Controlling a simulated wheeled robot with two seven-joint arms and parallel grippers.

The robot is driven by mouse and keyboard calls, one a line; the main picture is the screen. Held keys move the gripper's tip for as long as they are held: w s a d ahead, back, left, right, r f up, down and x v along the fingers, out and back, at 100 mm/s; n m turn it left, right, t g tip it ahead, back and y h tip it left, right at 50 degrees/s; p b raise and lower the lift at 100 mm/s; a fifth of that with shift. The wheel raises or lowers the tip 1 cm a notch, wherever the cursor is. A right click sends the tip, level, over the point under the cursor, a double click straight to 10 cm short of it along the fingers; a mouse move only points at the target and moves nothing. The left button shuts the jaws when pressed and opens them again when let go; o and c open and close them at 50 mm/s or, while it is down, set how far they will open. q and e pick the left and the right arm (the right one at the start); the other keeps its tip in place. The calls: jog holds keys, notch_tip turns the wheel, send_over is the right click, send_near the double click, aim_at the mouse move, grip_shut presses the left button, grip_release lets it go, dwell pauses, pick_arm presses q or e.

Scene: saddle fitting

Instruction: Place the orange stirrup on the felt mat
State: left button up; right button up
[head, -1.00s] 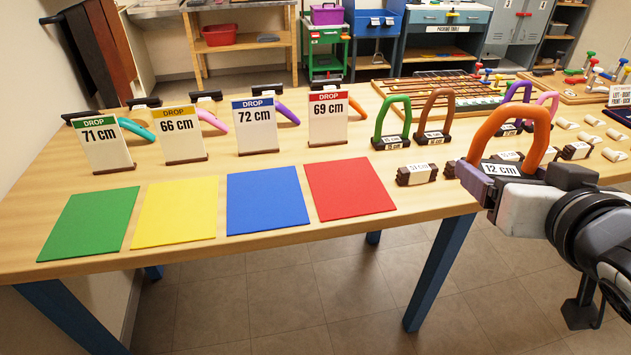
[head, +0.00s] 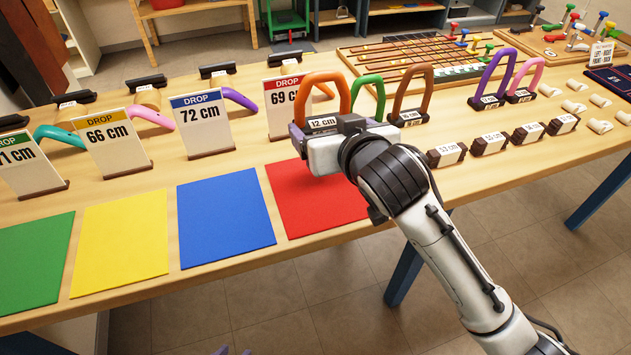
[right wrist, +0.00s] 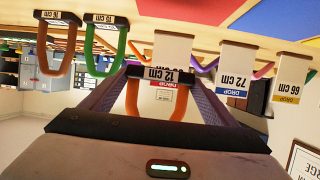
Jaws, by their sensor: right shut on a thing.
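The orange stirrup (head: 322,88), an arch on a base labelled 12 cm, stands upright in my right gripper (head: 318,128), which is shut on its base. In the head view it is above the table, near the far edge of the red sheet. The right wrist view shows the stirrup (right wrist: 160,100) between the two fingers. Flat green (head: 30,260), yellow (head: 120,245), blue (head: 225,220) and red (head: 315,205) sheets lie along the near edge. A dark, red-edged mat (head: 612,78) lies far right. I cannot tell which is felt. Only purple tips of my left gripper (head: 234,351) show.
DROP signs of 66 cm (head: 112,142), 72 cm (head: 203,123) and 69 cm (head: 285,100) stand behind the sheets. Green (head: 368,82) and brown (head: 412,75) stirrups stand close to the right of the held one. Several labelled blocks (head: 488,143) lie right of my arm.

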jog(key=a+f, duration=0.1)
jog(key=a, duration=0.1)
jog(key=shift+w+a+f+n+y, duration=0.15)
jog(key=shift+a+f+n+y, duration=0.15)
jog(key=shift+a+f, duration=0.05)
send_over(312, 180)
notch_tip(312, 180, down, 5)
jog(key=shift+r, duration=0.2)
jog(key=shift+f+b, duration=0.35)
jog(key=shift+f, duration=1.95)
jog(key=o, duration=1.2)
jog(key=shift+f, duration=0.15)
jog(key=shift+c, duration=0.2)
jog(key=shift+r, duration=0.2)
jog(key=v, duration=1.2)
